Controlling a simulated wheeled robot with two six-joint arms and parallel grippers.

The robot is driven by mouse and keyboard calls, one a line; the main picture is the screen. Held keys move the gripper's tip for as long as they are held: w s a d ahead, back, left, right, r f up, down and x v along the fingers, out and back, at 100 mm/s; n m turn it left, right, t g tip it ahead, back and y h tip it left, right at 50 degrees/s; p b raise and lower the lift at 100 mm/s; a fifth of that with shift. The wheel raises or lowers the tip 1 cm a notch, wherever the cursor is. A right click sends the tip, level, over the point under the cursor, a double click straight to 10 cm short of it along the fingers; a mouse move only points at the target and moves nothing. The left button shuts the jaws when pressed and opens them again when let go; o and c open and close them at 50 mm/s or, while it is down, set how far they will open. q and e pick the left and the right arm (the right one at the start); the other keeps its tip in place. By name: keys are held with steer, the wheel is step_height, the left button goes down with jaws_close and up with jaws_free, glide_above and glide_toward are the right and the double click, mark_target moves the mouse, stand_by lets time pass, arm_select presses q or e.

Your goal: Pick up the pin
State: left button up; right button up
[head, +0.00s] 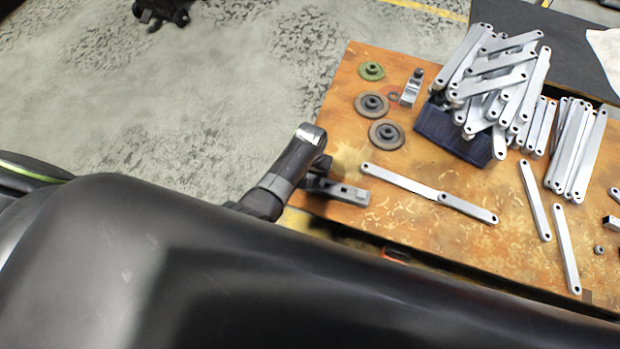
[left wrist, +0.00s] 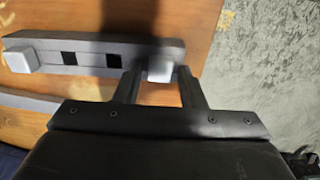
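A dark grey bar (head: 345,192) lies near the left edge of the wooden table; in the left wrist view the bar (left wrist: 105,57) has two black square holes and a pale block at each end. I take the pin to be the right-hand pale block (left wrist: 160,69); the other pale block (left wrist: 20,60) sits at the left end. The head view hides that block. My right gripper is out of view.
Long silver links (head: 430,195) lie just right of the bar. Round discs (head: 386,134) and an upright metal clip (head: 411,88) stand behind. A dark blue bin (head: 440,130) heaped with links (head: 500,75) is at back right. Table wood (head: 340,130) is bare between.

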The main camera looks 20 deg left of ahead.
arm_select(q)
jaws_close()
